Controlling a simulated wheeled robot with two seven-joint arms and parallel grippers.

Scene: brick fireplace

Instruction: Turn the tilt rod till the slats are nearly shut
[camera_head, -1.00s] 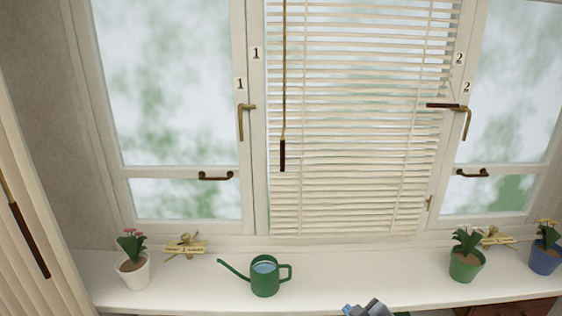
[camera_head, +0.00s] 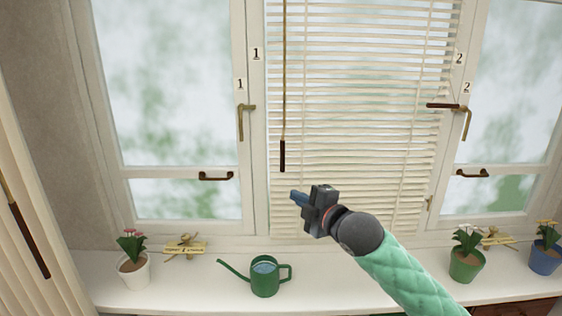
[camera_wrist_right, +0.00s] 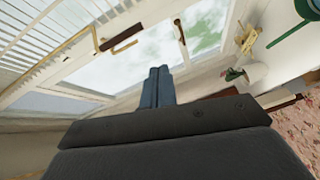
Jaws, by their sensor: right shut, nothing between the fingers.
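The tilt rod (camera_head: 284,80) hangs at the left side of the middle window's blind, a thin brass rod with a dark brown grip (camera_head: 282,156) at its lower end. The cream slats (camera_head: 360,120) lie across the pane, with pale light in the gaps higher up; lower down they look closer together. My right gripper (camera_head: 295,198) is below the grip and slightly right of it, in front of the lower slats, not touching the rod as far as I can tell. Its blue fingers (camera_wrist_right: 157,87) are together with nothing between them. My left gripper is out of view.
Brass window handles (camera_head: 242,122) flank the blind. On the sill stand a green watering can (camera_head: 265,278), a white pot (camera_head: 134,274), a green pot (camera_head: 466,266) and a blue pot (camera_head: 545,258). Another dark-gripped rod (camera_head: 30,240) hangs at the far left.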

